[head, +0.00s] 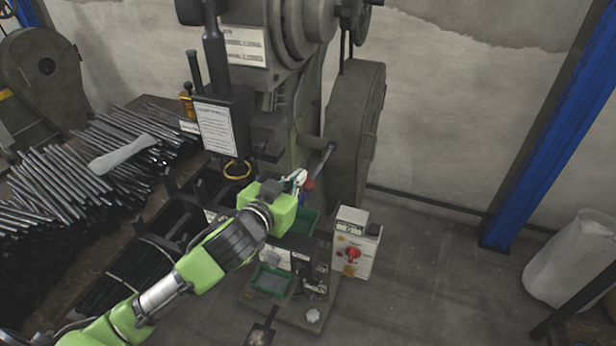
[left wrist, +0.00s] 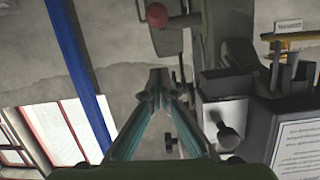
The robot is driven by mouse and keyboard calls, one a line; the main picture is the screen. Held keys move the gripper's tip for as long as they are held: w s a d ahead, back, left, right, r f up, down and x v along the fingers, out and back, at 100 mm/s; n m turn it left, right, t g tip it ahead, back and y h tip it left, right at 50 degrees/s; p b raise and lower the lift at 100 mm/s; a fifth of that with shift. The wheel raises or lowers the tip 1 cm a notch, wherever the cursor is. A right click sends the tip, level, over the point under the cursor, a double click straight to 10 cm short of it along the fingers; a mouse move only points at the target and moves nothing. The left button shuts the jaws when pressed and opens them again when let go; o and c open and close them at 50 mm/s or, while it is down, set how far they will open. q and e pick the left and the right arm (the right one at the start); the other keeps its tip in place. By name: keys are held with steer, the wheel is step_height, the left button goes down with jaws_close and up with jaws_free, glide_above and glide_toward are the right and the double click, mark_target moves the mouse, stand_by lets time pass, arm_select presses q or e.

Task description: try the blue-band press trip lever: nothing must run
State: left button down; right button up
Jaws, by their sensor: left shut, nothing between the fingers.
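A grey press (head: 290,90) stands in the middle of the head view. I cannot make out a blue band on it; a yellow ring (head: 238,170) shows low on its front. A lever with a red ball knob (head: 309,184) sticks out from its side. The knob also shows in the left wrist view (left wrist: 157,14), beyond my fingertips and apart from them. My left gripper (head: 299,178) is shut and empty, close beside the knob in the head view. Its fingertips meet in the left wrist view (left wrist: 158,80). My right gripper is out of view.
A control box with a red knob (head: 352,253) stands below right of the press. Metal rods (head: 70,180) lie piled on the left. A green tray (head: 271,281) sits below my arm. A blue post (head: 550,130) and white sack (head: 572,258) stand right; floor between is clear.

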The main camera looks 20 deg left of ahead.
arm_select(q)
steer(key=p, duration=0.3)
glide_above(310, 182)
steer(key=w, duration=0.2)
step_height(310, 182, down, 2)
steer(key=shift+d+f, duration=0.15)
steer(key=s+f, duration=0.1)
steer(key=f, duration=0.2)
steer(key=shift+s+a+p, duration=0.2)
steer(key=shift+s+p, duration=0.15)
steer(key=shift+s+f, duration=0.25)
steer(key=shift+s, duration=0.05)
steer(key=shift+w+f, duration=0.1)
